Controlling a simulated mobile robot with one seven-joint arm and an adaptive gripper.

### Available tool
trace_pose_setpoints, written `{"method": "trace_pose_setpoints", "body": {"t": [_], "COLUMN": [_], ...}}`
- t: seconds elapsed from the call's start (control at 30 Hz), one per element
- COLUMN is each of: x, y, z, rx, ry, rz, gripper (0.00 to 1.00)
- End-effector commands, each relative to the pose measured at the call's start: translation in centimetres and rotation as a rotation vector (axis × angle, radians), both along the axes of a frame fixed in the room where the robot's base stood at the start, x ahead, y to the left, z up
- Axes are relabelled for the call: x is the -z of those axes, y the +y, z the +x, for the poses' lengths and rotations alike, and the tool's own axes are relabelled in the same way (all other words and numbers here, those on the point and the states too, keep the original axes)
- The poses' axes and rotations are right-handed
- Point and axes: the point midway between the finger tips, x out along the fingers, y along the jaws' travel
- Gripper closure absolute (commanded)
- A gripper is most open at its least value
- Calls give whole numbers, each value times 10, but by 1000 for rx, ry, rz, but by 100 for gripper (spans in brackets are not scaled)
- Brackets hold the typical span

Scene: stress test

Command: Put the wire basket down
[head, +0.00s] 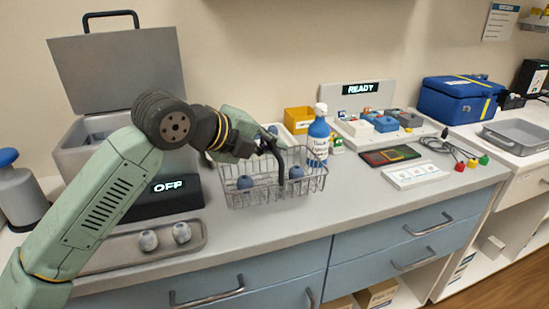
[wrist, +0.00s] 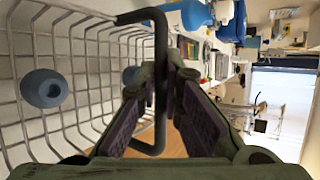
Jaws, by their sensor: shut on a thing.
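The grey wire basket (head: 311,186) is upright at the middle of the counter in the head view, with blue-grey round pieces (head: 245,182) inside. My gripper (head: 270,147) is above it, shut on its dark handle (head: 281,170). In the wrist view, my gripper's two fingers (wrist: 163,92) close around the handle bar (wrist: 160,50), and the basket's wire mesh (wrist: 62,45) fills the left side. One round piece (wrist: 44,88) shows there behind the wires. I cannot tell whether the basket's base touches the counter.
A dark board (head: 390,155) and white card (head: 415,174) lie right. Counter (head: 345,205) is clear at the front right.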

Motion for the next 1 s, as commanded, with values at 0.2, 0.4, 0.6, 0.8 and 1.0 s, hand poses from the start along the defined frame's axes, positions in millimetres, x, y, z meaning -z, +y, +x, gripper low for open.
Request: {"method": "trace_pose_setpoints", "body": {"t": [0.2, 0.4, 0.6, 0.8, 1.0], "x": [26, 37, 39, 40, 40], "y": [0, 0, 0, 0, 0], "z": [0, 0, 0, 0, 0], "rx": [1, 1, 1, 1, 1], "ry": [2, -1, -1, 1, 1], "rz": [-2, 0, 0, 1, 1], "gripper": [100, 100, 100, 85, 72]}}
